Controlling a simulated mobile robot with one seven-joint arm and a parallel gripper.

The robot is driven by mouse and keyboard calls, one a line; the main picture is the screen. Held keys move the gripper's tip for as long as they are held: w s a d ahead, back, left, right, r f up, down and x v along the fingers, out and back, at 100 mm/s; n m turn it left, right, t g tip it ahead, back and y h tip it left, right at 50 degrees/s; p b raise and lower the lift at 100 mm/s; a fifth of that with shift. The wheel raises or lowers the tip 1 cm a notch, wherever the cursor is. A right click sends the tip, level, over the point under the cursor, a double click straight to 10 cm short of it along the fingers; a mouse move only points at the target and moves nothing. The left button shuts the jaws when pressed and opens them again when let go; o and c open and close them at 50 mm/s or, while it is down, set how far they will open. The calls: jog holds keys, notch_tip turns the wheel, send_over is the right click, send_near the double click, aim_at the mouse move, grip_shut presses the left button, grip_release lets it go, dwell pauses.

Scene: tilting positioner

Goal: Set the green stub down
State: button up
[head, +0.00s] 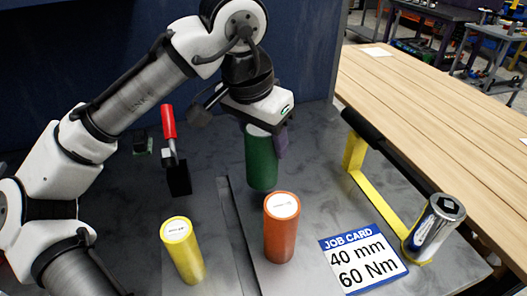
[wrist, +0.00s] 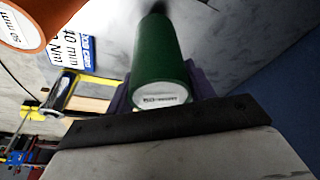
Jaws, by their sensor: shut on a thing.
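The green stub (head: 261,165) is an upright cylinder with a white label on top, behind the orange stub in the head view. My gripper (head: 264,130) is shut on its upper part from above. In the wrist view the green stub (wrist: 162,60) lies between the two purple fingers, its label reading about 50 mm. A dark shadow lies by its far end. I cannot tell whether its lower end touches the grey plate (head: 330,195) or hangs just above it.
The orange stub (head: 281,235) stands in front and a yellow stub (head: 183,255) front left. A raised strip (head: 236,230) runs between them. A red-handled clamp (head: 172,150) is at left. The job card (head: 363,258), yellow bracket (head: 375,190) and silver cylinder (head: 433,228) are at right.

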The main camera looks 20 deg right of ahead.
aim_at(263, 155)
jog(key=shift+f, duration=1.75)
jog(key=shift+f, duration=0.1)
jog(key=o, duration=1.5)
jog(key=v, duration=1.2)
